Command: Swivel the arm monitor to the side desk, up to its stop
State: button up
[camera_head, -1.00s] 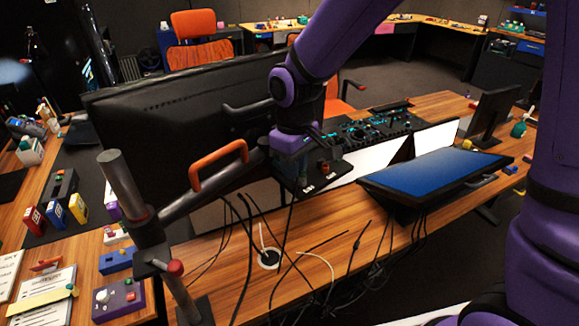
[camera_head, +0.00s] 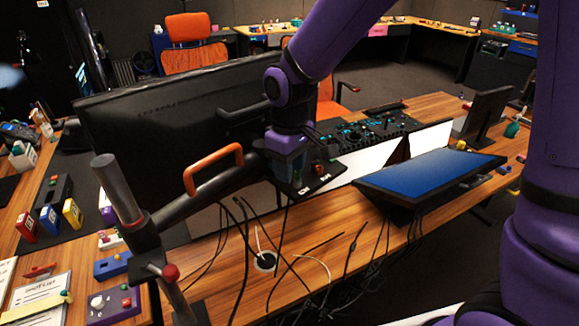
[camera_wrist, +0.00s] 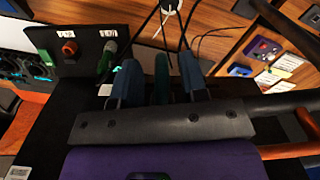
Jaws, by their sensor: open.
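The arm monitor (camera_head: 170,115) is a large black screen seen from behind, carried on a dark swing arm (camera_head: 195,203) from a grey post (camera_head: 120,190) at the left. An orange handle (camera_head: 213,152) sits on that arm and shows at the right of the wrist view (camera_wrist: 290,150). My gripper (camera_head: 289,168) points down behind the monitor, beside a small black plate (camera_head: 318,178) with a red knob and a green one. In the wrist view my gripper (camera_wrist: 157,88) is open, with a teal bar (camera_wrist: 162,78) between its blue fingers. I cannot tell whether they touch.
The side desk at left bears coloured boxes (camera_head: 49,220), a purple box (camera_head: 113,305) and a clipboard. A blue-screened monitor (camera_head: 430,178) stands right of my gripper. Loose cables (camera_head: 290,265) lie on the wooden desk below. An orange chair (camera_head: 190,42) stands behind.

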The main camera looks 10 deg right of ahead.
notch_tip(320, 180, up, 10)
jog(key=shift+r, duration=0.2)
jog(key=shift+d, duration=0.1)
dwell(0.3)
jog(key=s+d+r+m+t, duration=0.2)
jog(key=s+d+r+m, duration=0.2)
jog(key=s+d, duration=0.5)
jog(key=s+d+r+m+t, duration=0.3)
jog(key=s+d+r+m, duration=0.1)
jog(key=s+d, duration=0.6)
jog(key=shift+s+d+m, duration=0.25)
jog(key=shift+d+m, duration=0.05)
jog(key=shift+d, duration=0.2)
